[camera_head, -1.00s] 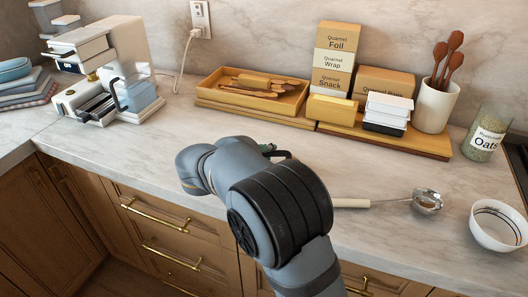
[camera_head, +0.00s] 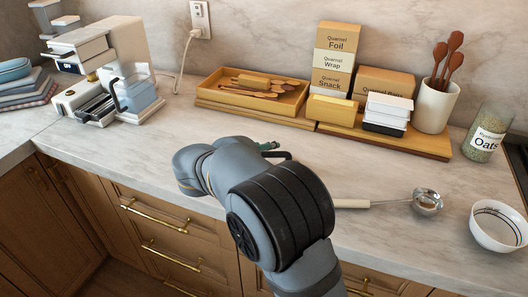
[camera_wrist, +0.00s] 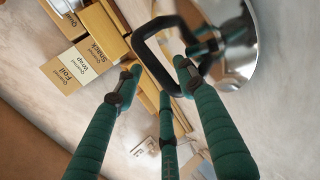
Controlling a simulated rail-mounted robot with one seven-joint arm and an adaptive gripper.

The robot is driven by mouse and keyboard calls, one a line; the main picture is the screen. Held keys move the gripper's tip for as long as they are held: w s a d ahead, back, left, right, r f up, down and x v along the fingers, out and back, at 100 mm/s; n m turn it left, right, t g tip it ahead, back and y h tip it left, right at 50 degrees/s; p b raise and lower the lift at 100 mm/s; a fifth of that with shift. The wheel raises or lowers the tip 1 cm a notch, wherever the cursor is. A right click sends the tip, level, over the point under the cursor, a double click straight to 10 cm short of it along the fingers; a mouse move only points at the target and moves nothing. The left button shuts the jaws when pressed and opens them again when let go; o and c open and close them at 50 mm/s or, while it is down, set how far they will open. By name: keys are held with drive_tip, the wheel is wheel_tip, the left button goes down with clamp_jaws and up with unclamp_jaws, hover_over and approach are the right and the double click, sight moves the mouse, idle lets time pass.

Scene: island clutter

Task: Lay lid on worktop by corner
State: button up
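The worktop (camera_head: 400,175) is pale marble.
A ladle (camera_head: 427,201) and a white bowl (camera_head: 498,226) are at the right front. A wooden tray of utensils (camera_head: 250,97), stacked boxes (camera_head: 335,60), a utensil crock (camera_head: 435,107) and an oats jar (camera_head: 487,135) line the back. A coffee machine (camera_head: 95,75) stands left. The front-left worktop is clear.

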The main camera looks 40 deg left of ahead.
drive_tip(key=v, duration=1.1)
drive_tip(key=shift+s, duration=0.2)
